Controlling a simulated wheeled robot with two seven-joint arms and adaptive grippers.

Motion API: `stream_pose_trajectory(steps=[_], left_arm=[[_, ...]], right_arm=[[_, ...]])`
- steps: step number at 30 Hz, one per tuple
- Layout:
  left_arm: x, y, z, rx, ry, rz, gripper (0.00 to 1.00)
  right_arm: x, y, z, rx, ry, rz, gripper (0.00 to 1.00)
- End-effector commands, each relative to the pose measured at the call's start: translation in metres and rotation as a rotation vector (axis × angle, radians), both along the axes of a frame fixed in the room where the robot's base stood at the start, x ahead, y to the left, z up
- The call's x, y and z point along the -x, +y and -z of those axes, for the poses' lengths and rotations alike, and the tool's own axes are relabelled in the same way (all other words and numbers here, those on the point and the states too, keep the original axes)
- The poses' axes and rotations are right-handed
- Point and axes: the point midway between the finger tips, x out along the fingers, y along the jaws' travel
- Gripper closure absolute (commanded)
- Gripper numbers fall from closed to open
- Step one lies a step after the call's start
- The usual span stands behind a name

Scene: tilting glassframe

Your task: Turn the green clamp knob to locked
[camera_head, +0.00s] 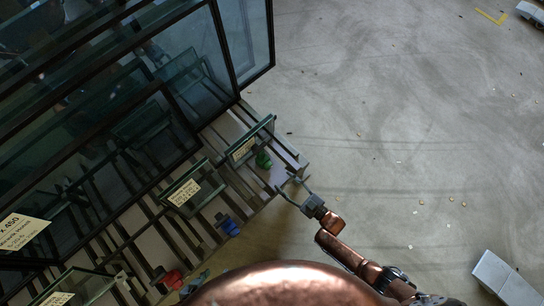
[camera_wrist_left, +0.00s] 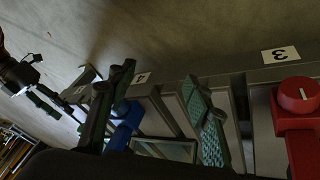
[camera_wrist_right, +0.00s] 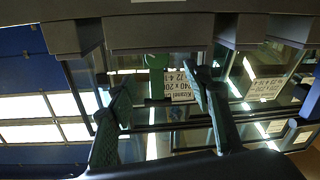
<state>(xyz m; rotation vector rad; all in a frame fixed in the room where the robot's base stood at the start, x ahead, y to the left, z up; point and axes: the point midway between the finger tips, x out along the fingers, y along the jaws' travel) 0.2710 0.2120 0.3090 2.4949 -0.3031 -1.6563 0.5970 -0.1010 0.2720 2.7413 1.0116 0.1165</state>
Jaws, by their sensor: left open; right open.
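The green clamp knob (camera_head: 263,160) sits at the right end of the rack, beside a labelled glass pane. My right gripper (camera_head: 290,188) is open just to the right of and below it in the head view. In the right wrist view the green knob (camera_wrist_right: 156,62) shows beyond and between the two spread fingers (camera_wrist_right: 157,84), with no visible contact. Its lock marking cannot be read. My left gripper (camera_wrist_left: 160,85) is open and empty in the left wrist view, with a blue knob (camera_wrist_left: 125,125) behind its left finger and a red knob (camera_wrist_left: 303,95) at the right.
The blue knob (camera_head: 229,226) and red knob (camera_head: 172,279) also show along the rack's front edge in the head view. Tall dark-framed glass panels (camera_head: 150,90) fill the upper left. Open concrete floor (camera_head: 400,120) lies to the right, with a pale box (camera_head: 505,280) at lower right.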

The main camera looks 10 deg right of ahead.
Motion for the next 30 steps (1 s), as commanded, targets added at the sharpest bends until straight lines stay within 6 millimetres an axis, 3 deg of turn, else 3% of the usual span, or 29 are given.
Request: stream_pose_trajectory(steps=[5,18,30], left_arm=[[-0.002,-0.001,0.002,0.004,-0.008,-0.003,0.54],[-0.014,-0.007,0.033,0.023,-0.121,-0.026,0.54],[-0.017,-0.006,0.035,0.019,-0.142,-0.027,0.54]], right_arm=[[-0.006,0.003,0.000,-0.001,-0.002,0.001,0.54],[-0.052,0.039,0.002,0.001,-0.001,0.008,0.54],[-0.060,0.047,-0.001,0.001,-0.002,0.005,0.54]])
